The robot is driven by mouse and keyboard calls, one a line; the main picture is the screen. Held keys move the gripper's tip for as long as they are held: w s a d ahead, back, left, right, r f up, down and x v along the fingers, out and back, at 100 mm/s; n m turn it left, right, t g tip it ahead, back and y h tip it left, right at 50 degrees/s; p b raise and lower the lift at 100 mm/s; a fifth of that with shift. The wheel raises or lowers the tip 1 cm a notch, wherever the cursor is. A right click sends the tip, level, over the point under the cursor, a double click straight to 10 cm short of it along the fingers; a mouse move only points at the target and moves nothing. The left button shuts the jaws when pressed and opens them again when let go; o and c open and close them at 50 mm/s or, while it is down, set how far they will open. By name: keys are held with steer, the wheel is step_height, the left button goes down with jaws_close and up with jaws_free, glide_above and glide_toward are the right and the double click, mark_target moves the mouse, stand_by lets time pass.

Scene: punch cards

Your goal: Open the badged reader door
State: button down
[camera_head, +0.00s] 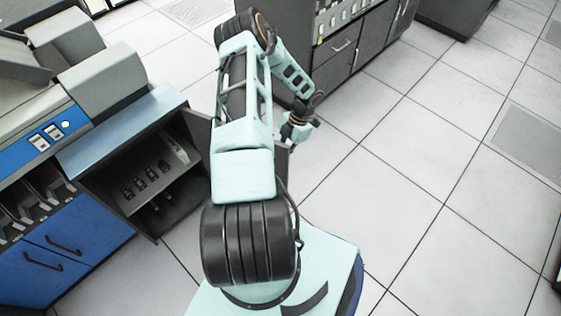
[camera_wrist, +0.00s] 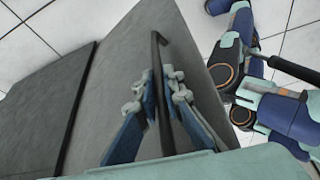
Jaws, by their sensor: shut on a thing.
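A grey door panel (camera_wrist: 115,45) with a long black bar handle (camera_wrist: 156,48) fills much of the wrist view. My gripper (camera_wrist: 161,88) has its blue and mint fingers on both sides of the handle and is shut on it. In the head view, the door (camera_head: 197,128) is swung out from the open compartment (camera_head: 152,178) of the reader cabinet, and my arm hides most of it. My gripper (camera_head: 296,132) also shows there, at the far end of my arm, right of the cabinet. No badge on the door is visible.
Left of the open compartment are two closed blue doors (camera_head: 65,255) with black handles and a blue control panel (camera_head: 48,138). A dark grey cabinet (camera_head: 345,50) stands behind my arm. The tiled floor (camera_head: 420,190) to the right is clear.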

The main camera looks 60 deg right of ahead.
steer(key=shift+w, duration=0.1)
steer(key=c, duration=2)
jaws_free()
steer(key=shift+c, duration=0.2)
steer(key=v, duration=1.2)
